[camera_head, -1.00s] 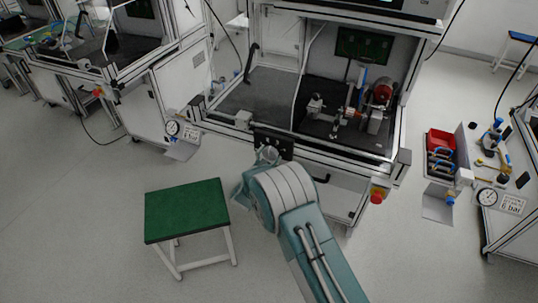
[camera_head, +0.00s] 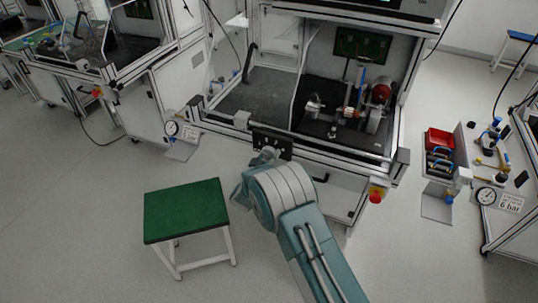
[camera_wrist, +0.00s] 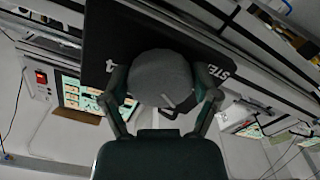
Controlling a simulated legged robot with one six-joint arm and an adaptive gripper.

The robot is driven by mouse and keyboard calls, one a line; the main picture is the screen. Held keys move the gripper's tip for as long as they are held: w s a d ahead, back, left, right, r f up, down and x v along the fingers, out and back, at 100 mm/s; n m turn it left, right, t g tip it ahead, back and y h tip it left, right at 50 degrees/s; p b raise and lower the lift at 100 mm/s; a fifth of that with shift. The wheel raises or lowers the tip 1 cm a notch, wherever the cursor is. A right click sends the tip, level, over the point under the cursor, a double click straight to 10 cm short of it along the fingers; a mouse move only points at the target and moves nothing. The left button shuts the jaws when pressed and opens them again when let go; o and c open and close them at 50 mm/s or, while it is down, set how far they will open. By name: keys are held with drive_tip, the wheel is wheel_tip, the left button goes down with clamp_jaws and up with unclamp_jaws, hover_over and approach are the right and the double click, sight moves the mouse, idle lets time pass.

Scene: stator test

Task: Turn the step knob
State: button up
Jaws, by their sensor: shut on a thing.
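The step knob (camera_wrist: 160,75) is a round grey knob with a light line near its lower right edge. It sits on a black panel (camera_wrist: 225,50) with white lettering, partly hidden, that starts "STE". In the wrist view my gripper (camera_wrist: 163,88) has one finger on each side of the knob and is shut on it. In the head view the black panel (camera_head: 284,147) is on the front of the middle workstation. My gripper (camera_head: 266,157) is right against it, and the knob itself is hidden there.
A green-topped stool (camera_head: 185,210) stands left of my arm. The middle workstation (camera_head: 340,150) holds a fixture inside. A red emergency button (camera_head: 377,195) is on its front right. A red bin (camera_head: 440,143) stands farther right. Open floor lies in front.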

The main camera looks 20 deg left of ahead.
drive_tip(key=shift+a+r+n, duration=0.1)
drive_tip(key=shift+a+n, duration=0.05)
drive_tip(key=shift+n, duration=1.05)
drive_tip(key=o, duration=0.8)
drive_tip(key=shift+o, duration=0.8)
drive_tip(key=shift+a, duration=0.2)
drive_tip(key=shift+d, duration=0.1)
drive_tip(key=shift+s, duration=0.15)
drive_tip(key=s+a, duration=0.1)
drive_tip(key=s, duration=1)
drive_tip(key=shift+s+f, duration=0.2)
drive_tip(key=shift+s, duration=0.1)
